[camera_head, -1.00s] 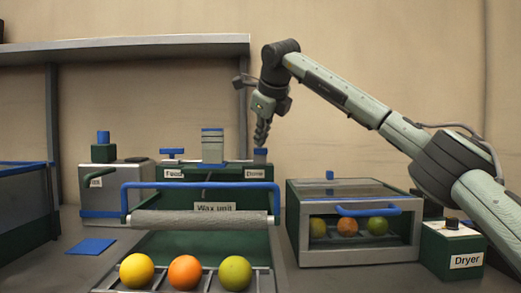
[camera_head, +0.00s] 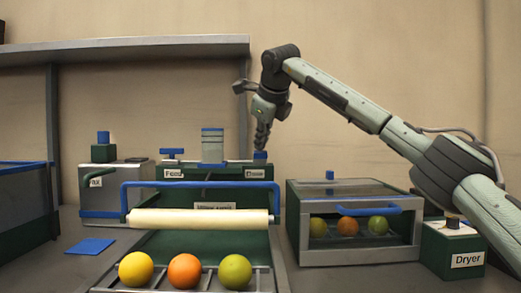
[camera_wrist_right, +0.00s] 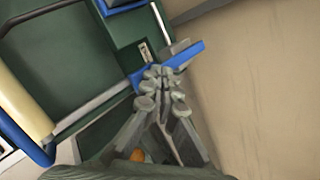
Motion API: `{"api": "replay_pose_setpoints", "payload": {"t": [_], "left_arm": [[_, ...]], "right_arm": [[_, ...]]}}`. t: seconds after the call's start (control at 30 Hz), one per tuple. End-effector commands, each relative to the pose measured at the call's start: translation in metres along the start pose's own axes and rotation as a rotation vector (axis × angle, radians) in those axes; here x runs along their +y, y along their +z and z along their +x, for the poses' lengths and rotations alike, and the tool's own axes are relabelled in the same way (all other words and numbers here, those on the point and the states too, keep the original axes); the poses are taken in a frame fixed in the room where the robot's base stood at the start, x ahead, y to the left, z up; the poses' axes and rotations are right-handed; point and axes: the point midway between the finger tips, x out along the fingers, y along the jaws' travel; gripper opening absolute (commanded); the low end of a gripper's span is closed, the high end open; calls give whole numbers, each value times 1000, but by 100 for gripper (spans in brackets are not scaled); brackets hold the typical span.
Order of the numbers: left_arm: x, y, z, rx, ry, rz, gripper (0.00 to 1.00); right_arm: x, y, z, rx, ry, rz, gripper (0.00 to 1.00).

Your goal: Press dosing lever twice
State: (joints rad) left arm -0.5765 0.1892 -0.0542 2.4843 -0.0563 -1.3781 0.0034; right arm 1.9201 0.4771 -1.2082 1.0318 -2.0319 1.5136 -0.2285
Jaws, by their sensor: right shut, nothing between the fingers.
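The wax unit (camera_head: 225,180) has a blue dosing lever (camera_head: 260,156) on its top right, above a small label. My right gripper (camera_head: 262,148) points down with its fingertips just above or on this lever. In the right wrist view, my shut, empty fingers (camera_wrist_right: 162,78) overlap the blue lever bar (camera_wrist_right: 190,55); I cannot tell whether they touch it. A cream-coloured roller (camera_head: 200,218) lies across the front of the unit under a blue handle bar (camera_head: 200,184). My left gripper is not in view.
A yellow fruit (camera_head: 136,269), an orange (camera_head: 184,270) and a green fruit (camera_head: 235,271) sit on the front rack. A glass-fronted box (camera_head: 355,250) with fruit inside stands right, beside the dryer control (camera_head: 452,250). A blue feed knob (camera_head: 172,151) stands left of the lever.

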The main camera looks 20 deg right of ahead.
Motion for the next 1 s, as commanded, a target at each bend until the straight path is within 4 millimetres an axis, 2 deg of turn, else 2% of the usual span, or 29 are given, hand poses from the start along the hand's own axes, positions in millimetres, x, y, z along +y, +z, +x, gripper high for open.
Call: {"api": "replay_pose_setpoints", "payload": {"t": [1.0], "left_arm": [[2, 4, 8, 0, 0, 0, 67]], "right_arm": [[7, -8, 10, 3, 1, 0, 0]]}}
